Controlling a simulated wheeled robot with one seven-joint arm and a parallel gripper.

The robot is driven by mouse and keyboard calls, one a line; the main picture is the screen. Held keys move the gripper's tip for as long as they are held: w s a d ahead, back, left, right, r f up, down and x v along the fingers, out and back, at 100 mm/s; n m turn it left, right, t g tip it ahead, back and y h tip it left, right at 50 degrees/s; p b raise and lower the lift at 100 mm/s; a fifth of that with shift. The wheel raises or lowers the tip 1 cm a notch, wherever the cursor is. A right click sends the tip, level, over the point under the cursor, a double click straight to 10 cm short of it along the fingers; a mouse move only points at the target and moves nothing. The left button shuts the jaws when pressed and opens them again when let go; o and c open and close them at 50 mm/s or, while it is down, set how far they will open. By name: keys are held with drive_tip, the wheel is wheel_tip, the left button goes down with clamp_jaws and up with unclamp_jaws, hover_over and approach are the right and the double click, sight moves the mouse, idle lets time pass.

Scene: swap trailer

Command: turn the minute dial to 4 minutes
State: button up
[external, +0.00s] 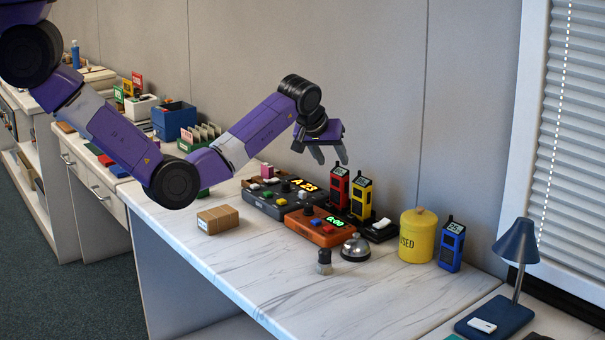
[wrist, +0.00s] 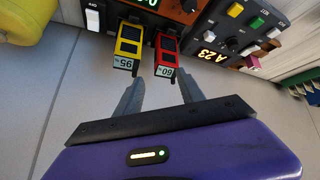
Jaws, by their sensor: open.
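An orange timer box (external: 322,232) stands on the marble counter with a green lit display (external: 335,221) that seems to read 6:00. A dark knob (external: 309,209), which looks like its dial, is on the left of its top. Its pointer setting is too small to read. In the wrist view the orange box (wrist: 165,20) shows upside down at the top, partly cut off, with the knob (wrist: 191,5) at the edge. My gripper (external: 330,158) is open and empty, in the air above and behind the box, apart from it. Its spread fingers (wrist: 160,80) show in the wrist view.
A red handset (external: 338,190) and a yellow handset (external: 361,198) stand upright behind the box, below my gripper. A grey console (external: 268,202) is to its left. A bell (external: 356,247), yellow canister (external: 417,236) and blue handset (external: 451,247) are to its right. The front counter is mostly clear.

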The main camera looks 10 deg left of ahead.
sight(308, 205)
drive_tip(key=s+a+f+n+g+y, duration=0.2)
drive_tip(key=s+a+f+g+y, duration=0.1)
drive_tip(key=s+a+f, duration=0.15)
drive_tip(key=shift+w+a+x, duration=0.15)
drive_tip(key=shift+x, duration=1.3)
drive_tip(key=shift+w+a+x, duration=0.1)
drive_tip(key=shift+a+x, duration=0.1)
drive_tip(key=shift+x, duration=1.2)
drive_tip(key=shift+w+a+x, duration=0.15)
drive_tip(key=shift+x, duration=1.3)
drive_tip(key=shift+r, duration=0.15)
clamp_jaws()
